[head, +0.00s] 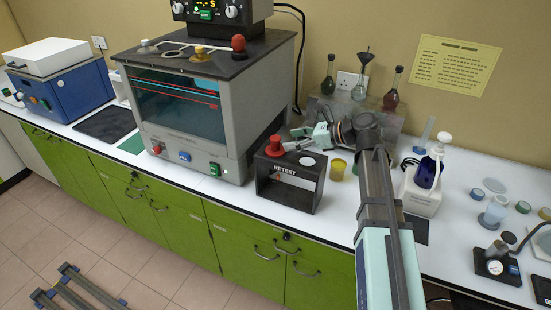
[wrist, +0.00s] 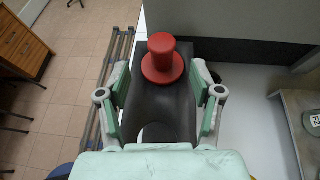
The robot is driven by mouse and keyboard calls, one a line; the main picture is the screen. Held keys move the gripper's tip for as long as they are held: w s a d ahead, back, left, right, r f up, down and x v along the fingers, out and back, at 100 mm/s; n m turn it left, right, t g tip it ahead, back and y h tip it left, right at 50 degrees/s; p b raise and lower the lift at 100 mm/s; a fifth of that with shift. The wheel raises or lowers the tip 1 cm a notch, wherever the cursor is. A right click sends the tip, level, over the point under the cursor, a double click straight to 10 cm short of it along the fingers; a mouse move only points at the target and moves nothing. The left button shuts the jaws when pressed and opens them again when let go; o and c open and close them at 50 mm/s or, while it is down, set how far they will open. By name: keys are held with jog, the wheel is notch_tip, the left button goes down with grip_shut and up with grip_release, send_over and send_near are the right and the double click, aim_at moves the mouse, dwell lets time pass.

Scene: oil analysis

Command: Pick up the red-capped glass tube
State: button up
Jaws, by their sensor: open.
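The red cap (head: 274,146) of the tube stands upright on top of a black box marked RETEST (head: 312,197). In the wrist view the red cap (wrist: 162,58) has a wide round flange; the glass below it is hidden. My gripper (head: 291,143) is beside the cap, to its right in the head view. In the wrist view my gripper (wrist: 160,82) is open, with a finger on either side, and the cap shows between and just beyond the fingertips. I see no contact with the cap.
A grey oven (head: 190,115) stands close left of the box, with a red-topped stopper (head: 238,42) on it. A yellow cup (head: 338,169) is right of the box. A stand with several flasks (head: 390,90) is behind.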

aim_at(276, 140)
jog(key=shift+p+x, duration=1.2)
jog(key=shift+x, duration=2.05)
jog(key=shift+w+d, duration=0.1)
grip_shut()
